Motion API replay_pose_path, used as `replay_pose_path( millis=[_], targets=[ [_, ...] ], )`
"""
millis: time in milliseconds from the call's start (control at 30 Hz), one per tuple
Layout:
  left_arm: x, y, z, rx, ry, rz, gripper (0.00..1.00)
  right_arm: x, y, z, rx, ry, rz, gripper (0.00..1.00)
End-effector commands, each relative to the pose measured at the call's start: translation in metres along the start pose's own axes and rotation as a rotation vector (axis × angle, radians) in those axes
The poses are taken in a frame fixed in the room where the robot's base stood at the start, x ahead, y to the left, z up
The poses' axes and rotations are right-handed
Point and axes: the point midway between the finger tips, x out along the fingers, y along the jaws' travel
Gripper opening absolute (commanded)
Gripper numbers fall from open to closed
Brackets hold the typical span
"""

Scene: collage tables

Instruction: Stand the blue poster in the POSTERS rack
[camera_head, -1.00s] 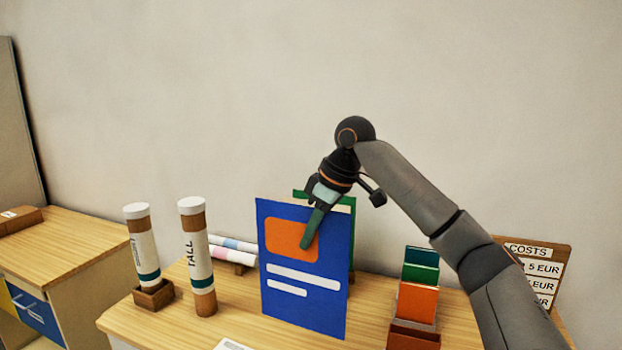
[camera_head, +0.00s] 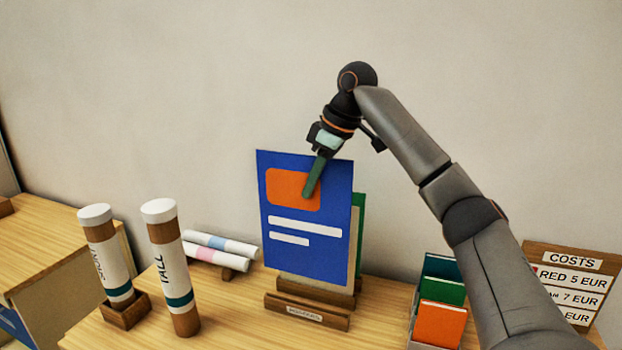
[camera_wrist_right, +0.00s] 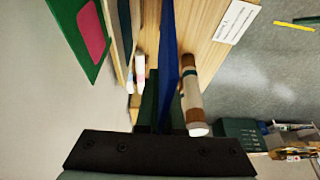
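The blue poster (camera_head: 308,245), with an orange block and white bars, hangs upright in the middle of the head view. My right gripper (camera_head: 314,177) is shut on its top part, with one green finger across its front. In the right wrist view the poster (camera_wrist_right: 169,50) shows edge-on between the fingers (camera_wrist_right: 164,112). The wooden POSTERS rack (camera_head: 306,311) stands on the table below the poster. The poster's lower edge shows above the rack's front label bar; I cannot tell whether it touches the rack. A green poster (camera_head: 360,225) stands behind it. My left gripper is not in view.
Two tall tubes (camera_head: 171,265) (camera_head: 108,255) stand at the left, one in a wooden holder (camera_head: 125,311). Rolled papers (camera_head: 220,250) lie left of the rack. A holder with coloured cards (camera_head: 441,322) and a COSTS board (camera_head: 566,285) are at the right.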

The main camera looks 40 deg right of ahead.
Motion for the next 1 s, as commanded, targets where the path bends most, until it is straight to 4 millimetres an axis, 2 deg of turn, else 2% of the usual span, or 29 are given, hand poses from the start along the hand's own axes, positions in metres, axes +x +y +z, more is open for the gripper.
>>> replay_pose_path(
  millis=[167, 700, 1000],
  targets=[
    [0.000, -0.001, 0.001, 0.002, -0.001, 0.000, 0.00, 0.006, 0.001, 0.003, 0.001, -0.001, 0.001, 0.00],
    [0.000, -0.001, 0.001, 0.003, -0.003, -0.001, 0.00, 0.051, 0.000, 0.022, 0.002, -0.002, 0.000, 0.00],
    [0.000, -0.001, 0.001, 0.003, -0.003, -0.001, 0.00, 0.069, 0.000, 0.029, 0.001, 0.000, 0.000, 0.00]
  ],
)
